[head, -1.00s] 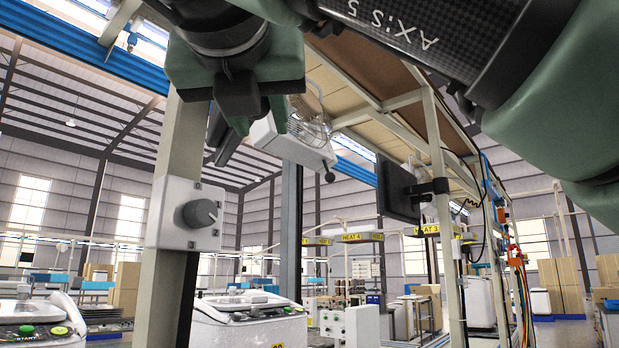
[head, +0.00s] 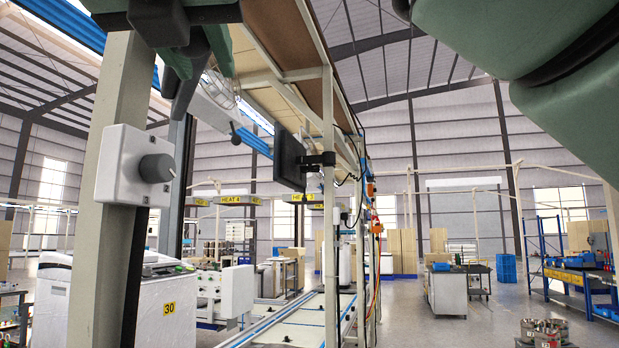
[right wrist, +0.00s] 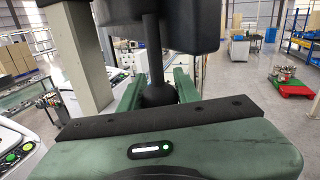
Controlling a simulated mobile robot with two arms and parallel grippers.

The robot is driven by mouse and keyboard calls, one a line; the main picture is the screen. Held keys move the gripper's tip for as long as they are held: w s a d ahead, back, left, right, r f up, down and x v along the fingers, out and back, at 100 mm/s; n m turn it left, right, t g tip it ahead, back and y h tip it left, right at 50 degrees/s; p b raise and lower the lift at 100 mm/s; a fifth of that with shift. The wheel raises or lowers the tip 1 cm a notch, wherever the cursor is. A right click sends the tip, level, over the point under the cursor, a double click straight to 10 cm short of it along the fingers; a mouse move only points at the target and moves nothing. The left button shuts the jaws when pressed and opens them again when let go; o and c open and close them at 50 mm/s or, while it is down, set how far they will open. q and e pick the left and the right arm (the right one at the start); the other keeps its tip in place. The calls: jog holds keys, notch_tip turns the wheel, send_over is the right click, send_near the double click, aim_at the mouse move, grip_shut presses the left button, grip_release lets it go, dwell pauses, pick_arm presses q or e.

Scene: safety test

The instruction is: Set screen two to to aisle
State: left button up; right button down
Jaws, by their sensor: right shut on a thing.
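My right gripper (head: 196,72) shows at the upper left of the head view, partly cut off by the top edge. In the right wrist view the gripper (right wrist: 157,92) has its green fingers shut around a black ball-ended handle (right wrist: 153,50). The handle's stem runs up to a broad dark body, which is cut off, so I cannot tell if it is a screen. A black flat screen (head: 288,158) hangs on a bracket from the beige frame, apart from my gripper. I cannot read any screen number. My left gripper is not in view.
A white box with a rotary knob (head: 157,168) is fixed to a beige post (head: 112,235) at the left. A white machine (head: 175,305) stands behind the post.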

jog(key=shift+r, duration=0.15)
jog(key=c, duration=1)
grip_release()
jog(key=shift+a, duration=0.15)
jog(key=shift+s, duration=0.1)
